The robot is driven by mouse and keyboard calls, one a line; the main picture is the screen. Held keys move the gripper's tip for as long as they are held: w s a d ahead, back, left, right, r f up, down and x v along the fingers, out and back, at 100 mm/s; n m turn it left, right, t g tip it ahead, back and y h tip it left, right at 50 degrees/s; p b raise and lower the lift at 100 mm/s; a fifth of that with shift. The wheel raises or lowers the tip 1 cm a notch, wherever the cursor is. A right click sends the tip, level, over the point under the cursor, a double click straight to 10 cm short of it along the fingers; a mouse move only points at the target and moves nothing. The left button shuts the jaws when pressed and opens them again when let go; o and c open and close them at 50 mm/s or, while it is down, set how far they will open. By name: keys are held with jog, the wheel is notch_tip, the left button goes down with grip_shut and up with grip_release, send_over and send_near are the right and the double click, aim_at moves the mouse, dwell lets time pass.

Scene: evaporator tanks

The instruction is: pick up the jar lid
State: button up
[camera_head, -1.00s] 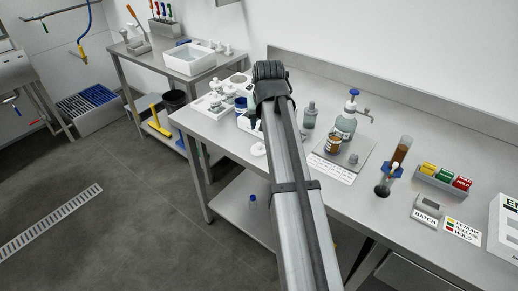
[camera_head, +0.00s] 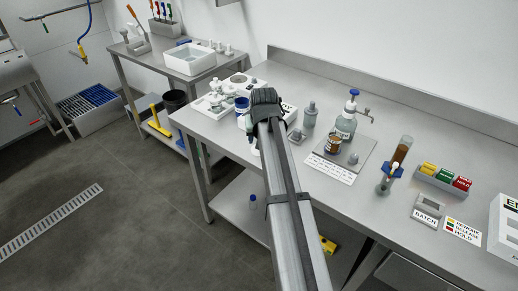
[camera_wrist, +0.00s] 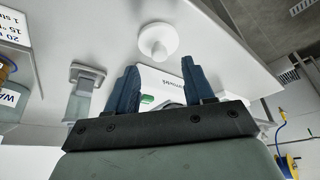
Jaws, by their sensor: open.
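The likely jar lid is a white round disc with a raised knob (camera_wrist: 158,41). In the wrist view it lies on the steel bench near its edge, beyond my fingertips. In the head view my arm covers most of it. My gripper (camera_wrist: 160,85) is open, with its two blue fingers spread and nothing visibly held between them. The lid is apart from the fingers. In the head view the fingers are hidden behind my arm.
A white device with a green mark (camera_wrist: 147,99) sits close behind the fingers. A grey bottle (camera_head: 310,115) and a pump bottle (camera_head: 346,124) stand to the right. A blue-and-white jar (camera_head: 242,106) stands left of my arm. The bench's front edge is close to the lid.

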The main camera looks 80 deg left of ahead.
jog(key=x, duration=0.4)
jog(key=shift+f, duration=0.15)
jog(key=shift+d, duration=0.1)
jog(key=shift+c, duration=0.2)
grip_shut()
